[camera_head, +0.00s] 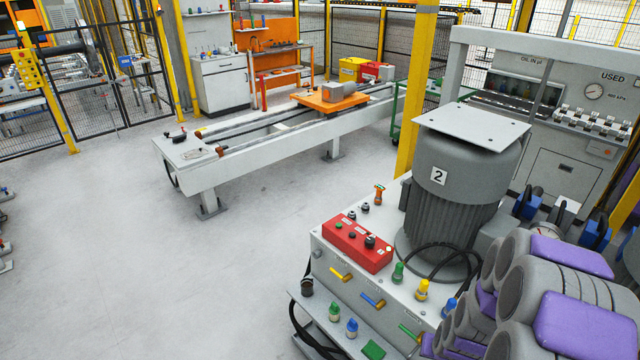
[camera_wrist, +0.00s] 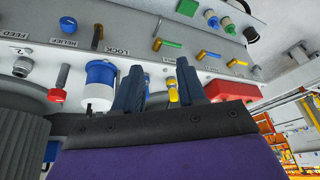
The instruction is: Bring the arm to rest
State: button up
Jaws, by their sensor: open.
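My gripper (camera_wrist: 160,82) shows in the wrist view as two dark blue fingers with a clear gap between them. It is open, and I see nothing held. Beyond the fingers is the front of the hydraulic power unit, with a blue-and-white fitting (camera_wrist: 99,84) beside the left finger and a yellow fitting (camera_wrist: 173,86) seen between the fingers. In the head view my grey and purple arm is at the lower right, in front of the power unit (camera_head: 335,262). I cannot make out the gripper's fingers in that view.
The power unit carries a grey motor (camera_head: 455,205) marked 2 and a red button box (camera_head: 357,243). A lower shelf (camera_head: 310,312) holds small coloured fittings. A yellow post (camera_head: 416,80) stands behind. A long grey bench (camera_head: 225,172) is farther back.

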jog(key=s+a+r+n+g+y+b, duration=0.1)
jog(key=s+a+r+n+g+b, duration=0.2)
jog(key=s+a+r, duration=0.7)
jog(key=s+a+r+g+b, duration=0.1)
jog(key=s+a+r+b, duration=0.1)
jog(key=s, duration=0.6)
jog(key=s+a+r+g+b, duration=0.2)
jog(key=s+a+r, duration=0.2)
jog(key=s, duration=0.4)
jog(key=shift+r+n, duration=0.4)
jog(key=shift+r, duration=0.5)
